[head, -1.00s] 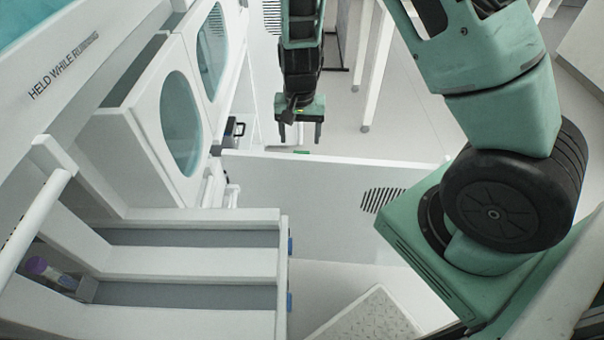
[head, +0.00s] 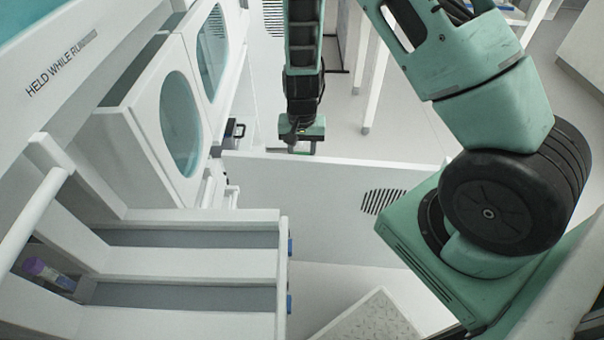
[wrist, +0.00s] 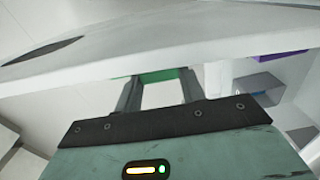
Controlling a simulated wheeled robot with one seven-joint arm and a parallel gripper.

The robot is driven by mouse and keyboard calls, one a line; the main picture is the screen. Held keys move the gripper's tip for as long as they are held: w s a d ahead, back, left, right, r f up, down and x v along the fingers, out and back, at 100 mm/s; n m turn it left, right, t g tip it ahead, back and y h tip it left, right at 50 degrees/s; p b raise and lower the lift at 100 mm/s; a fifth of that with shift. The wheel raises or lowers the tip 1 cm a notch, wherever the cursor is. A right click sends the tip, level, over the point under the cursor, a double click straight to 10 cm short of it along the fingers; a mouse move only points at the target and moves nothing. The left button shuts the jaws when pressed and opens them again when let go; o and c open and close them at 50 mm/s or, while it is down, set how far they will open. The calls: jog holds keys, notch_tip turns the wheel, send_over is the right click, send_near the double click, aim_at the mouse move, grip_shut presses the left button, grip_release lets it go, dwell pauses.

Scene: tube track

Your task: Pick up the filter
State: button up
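My gripper (head: 301,150) hangs in the head view just beyond the top edge of a white panel. In the wrist view its two fingers (wrist: 160,84) are apart, with a clear gap between them. A green thing (wrist: 158,74) shows at the fingertips, partly covered by a white edge. It may be the filter, but too little of it shows to be sure. I cannot tell whether the fingers touch it.
The white panel (head: 300,185) with a vent stands in front of my gripper. White cabinet doors with oval windows (head: 180,125) are at left. A purple-capped tube (head: 45,270) lies in a recess at lower left. A grey block (wrist: 258,85) shows in the wrist view.

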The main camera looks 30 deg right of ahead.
grip_shut()
